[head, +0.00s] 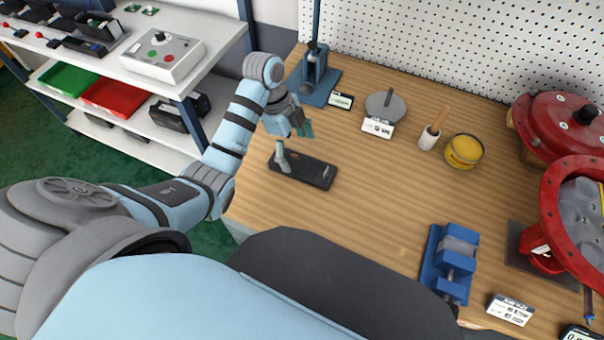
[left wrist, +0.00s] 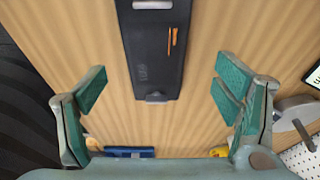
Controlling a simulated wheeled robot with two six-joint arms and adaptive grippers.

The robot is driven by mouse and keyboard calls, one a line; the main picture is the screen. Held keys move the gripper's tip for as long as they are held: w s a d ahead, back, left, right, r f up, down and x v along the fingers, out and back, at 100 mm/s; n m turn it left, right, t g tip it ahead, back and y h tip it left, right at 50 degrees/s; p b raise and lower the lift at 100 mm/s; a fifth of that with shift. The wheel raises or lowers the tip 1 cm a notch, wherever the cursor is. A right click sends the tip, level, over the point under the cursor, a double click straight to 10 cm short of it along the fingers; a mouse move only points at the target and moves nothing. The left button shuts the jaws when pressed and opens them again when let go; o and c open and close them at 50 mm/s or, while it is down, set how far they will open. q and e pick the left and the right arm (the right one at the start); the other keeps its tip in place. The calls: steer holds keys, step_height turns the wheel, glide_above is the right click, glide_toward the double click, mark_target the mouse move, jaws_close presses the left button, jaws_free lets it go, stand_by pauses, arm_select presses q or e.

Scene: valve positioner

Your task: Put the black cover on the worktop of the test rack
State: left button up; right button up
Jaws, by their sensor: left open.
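A long black flat piece (head: 314,172), which looks like the black cover, lies on the wooden bench. In the left wrist view the black piece (left wrist: 158,50) runs up from the middle, with small orange marks on its face. My left gripper (head: 294,142) is open and empty over it; one green finger overlaps its left end in the head view. In the left wrist view the fingers of my left gripper (left wrist: 161,84) stand wide apart on either side of the piece's line. The white test rack's worktop (head: 207,22) is at the upper left. My right gripper does not show.
A grey control box (head: 162,55) and black parts (head: 93,27) occupy the rack top. Green (head: 68,78) and red (head: 113,95) trays sit below. A blue press (head: 313,80), yellow tin (head: 463,151), blue vise (head: 449,262) and red valve housing (head: 562,122) stand on the bench.

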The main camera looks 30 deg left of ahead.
mark_target(301, 165)
arm_select(q)
steer(key=x, duration=0.4)
steer(key=shift+s+d+f+b, duration=0.15)
steer(key=shift+s+f+b, duration=0.15)
steer(key=shift+b, duration=0.05)
steer(key=shift+r, duration=0.15)
steer(key=c, duration=1.6)
